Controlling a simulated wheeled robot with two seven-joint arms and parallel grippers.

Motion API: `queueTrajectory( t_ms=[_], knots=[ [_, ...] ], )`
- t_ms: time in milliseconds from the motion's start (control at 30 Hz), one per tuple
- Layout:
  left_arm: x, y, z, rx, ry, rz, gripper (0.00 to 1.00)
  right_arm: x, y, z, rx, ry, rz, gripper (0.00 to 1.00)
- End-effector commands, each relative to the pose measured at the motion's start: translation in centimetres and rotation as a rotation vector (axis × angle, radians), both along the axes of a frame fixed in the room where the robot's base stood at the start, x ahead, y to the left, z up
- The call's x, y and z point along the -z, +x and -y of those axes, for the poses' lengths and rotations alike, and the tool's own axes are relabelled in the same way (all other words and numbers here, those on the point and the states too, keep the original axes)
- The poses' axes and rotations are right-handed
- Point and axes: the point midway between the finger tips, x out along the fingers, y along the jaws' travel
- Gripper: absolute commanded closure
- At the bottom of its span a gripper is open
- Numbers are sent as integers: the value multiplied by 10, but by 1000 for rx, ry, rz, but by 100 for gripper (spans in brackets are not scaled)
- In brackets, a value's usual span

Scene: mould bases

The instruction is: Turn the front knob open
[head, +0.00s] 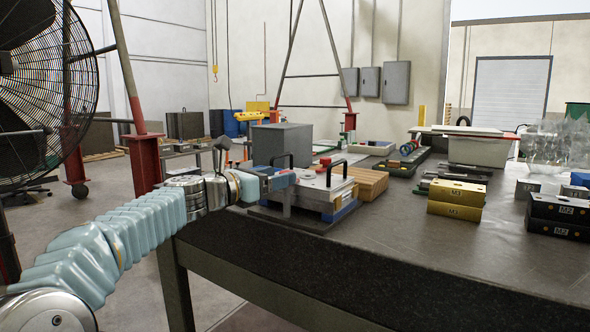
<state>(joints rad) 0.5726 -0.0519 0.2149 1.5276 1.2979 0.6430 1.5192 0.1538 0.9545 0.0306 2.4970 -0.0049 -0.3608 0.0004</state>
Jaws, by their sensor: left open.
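The mould base (325,193) is a grey metal block with black handles on top and blue parts at its lower sides. It sits on a dark plate near the left end of the table. My left gripper (284,180) is open, at the mould base's near left side, and seems empty. It covers part of that side. I cannot make out the front knob; it may be hidden behind the gripper. Whether the fingers touch the mould base cannot be told. My right gripper is out of view.
Wooden blocks (370,183) stand just right of the mould base and a grey box (282,144) behind it. Gold blocks (456,199) and black M2 blocks (559,215) are further right. The table (400,238) is clear in front.

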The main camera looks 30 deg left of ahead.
Motion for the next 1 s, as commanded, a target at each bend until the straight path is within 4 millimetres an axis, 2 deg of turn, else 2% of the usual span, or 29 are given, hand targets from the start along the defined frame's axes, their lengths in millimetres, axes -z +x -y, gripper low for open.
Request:
queueTrajectory(
  t_ms=[100, 300, 667, 767, 1000],
  knots=[
    [-2, 25, 8, 4, -1, -1, 35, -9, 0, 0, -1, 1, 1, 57],
    [-1, 50, 14, 1, 1, -1, 35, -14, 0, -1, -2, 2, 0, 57],
    [1, 57, 16, 0, 2, 0, 35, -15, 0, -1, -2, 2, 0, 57],
    [1, 56, 16, 0, 2, 0, 47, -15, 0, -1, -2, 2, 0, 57],
    [1, 56, 16, 0, 2, 0, 84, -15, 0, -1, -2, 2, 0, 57]
  ],
)
